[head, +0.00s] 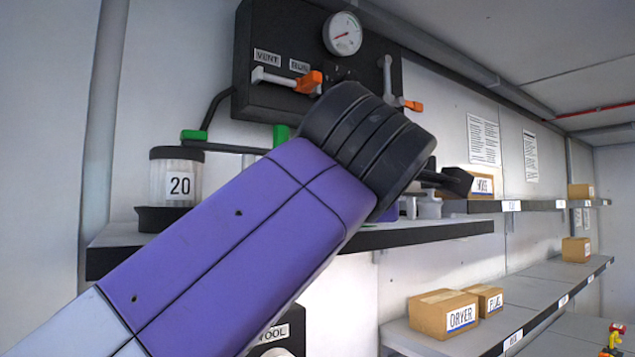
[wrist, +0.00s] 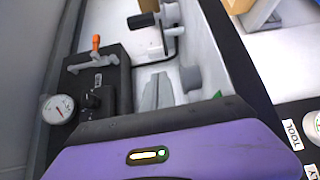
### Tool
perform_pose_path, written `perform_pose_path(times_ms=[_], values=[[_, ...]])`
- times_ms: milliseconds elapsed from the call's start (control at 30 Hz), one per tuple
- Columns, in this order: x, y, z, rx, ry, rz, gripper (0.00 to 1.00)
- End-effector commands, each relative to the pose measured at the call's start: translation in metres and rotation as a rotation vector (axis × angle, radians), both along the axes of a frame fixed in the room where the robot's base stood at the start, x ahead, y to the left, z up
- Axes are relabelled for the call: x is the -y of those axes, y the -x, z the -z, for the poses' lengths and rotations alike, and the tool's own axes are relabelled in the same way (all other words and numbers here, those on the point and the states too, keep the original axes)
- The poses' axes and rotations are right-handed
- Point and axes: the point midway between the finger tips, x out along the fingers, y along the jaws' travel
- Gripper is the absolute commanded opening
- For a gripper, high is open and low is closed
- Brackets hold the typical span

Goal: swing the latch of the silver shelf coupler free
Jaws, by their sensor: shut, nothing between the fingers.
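The silver shelf coupler (wrist: 172,30) stands on the shelf in the upper middle of the wrist view, with a black handle (wrist: 143,20) sticking out to the left. In the head view, a pale fitting (head: 428,207) that looks like the coupler shows just past my arm's black joint, with a dark bar (head: 450,181) above it. My gripper (wrist: 157,84) shows in the wrist view as grey fingers, shut and empty, over the shelf and apart from the coupler. In the head view my arm hides it. I cannot tell the latch from the handle.
A black panel (wrist: 105,80) with a gauge (wrist: 58,108) and orange-tipped levers is on the wall beside the shelf. A grey round fitting (wrist: 190,78) stands near my fingers. A clear canister (head: 176,178) marked 20 stands at the left. Boxes (head: 443,312) sit on the right shelves.

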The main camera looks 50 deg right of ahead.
Motion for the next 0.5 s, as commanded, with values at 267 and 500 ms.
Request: perform_pose_path(times_ms=[267, 500], values=[[-0.0008, -0.0033, -0.0009, 0.022, -0.013, -0.017, 0.00], [0.0057, -0.0061, -0.0025, 0.019, -0.011, -0.013, 0.00]])
